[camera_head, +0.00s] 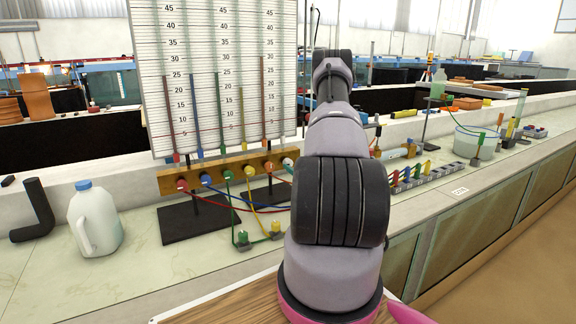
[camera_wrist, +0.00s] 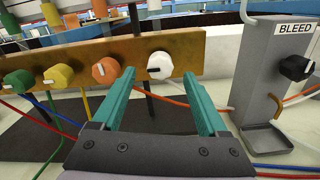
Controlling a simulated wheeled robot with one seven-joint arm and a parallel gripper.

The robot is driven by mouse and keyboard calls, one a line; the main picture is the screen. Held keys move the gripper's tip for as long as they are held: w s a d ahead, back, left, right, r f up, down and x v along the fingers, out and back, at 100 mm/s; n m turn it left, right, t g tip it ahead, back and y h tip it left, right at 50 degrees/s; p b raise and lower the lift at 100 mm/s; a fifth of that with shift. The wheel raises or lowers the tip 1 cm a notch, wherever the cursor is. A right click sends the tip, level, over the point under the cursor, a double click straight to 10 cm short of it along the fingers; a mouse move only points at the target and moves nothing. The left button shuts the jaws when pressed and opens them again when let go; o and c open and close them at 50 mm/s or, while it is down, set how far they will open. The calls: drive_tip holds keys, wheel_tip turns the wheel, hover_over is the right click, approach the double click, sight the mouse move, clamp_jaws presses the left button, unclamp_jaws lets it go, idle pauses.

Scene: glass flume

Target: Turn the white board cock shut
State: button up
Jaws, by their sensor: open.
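The white board cock (camera_wrist: 160,65) is a round white knob on the brown wooden strip (camera_wrist: 192,42). Its short dark mark lies roughly level, on the left side of the knob. In the head view the white cock (camera_head: 288,163) is at the strip's right end, just left of my arm. My gripper (camera_wrist: 159,75) has two teal fingers, open and empty. In the wrist view the fingertips lie left and right of the white cock, with a gap on each side; I cannot tell how far the cock is beyond the tips. The gripper is hidden in the head view.
An orange cock (camera_wrist: 106,71) sits close left of the left finger, then yellow (camera_wrist: 59,76) and green (camera_wrist: 19,82) ones. A grey stand labelled BLEED with a black knob (camera_wrist: 296,68) is at right. Coloured tubes hang below. A white jug (camera_head: 95,222) stands at left.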

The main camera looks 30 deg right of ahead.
sight(290, 164)
drive_tip(key=w, duration=0.5)
drive_tip(key=shift+w+d, duration=0.1)
drive_tip(key=shift+d, duration=0.1)
clamp_jaws()
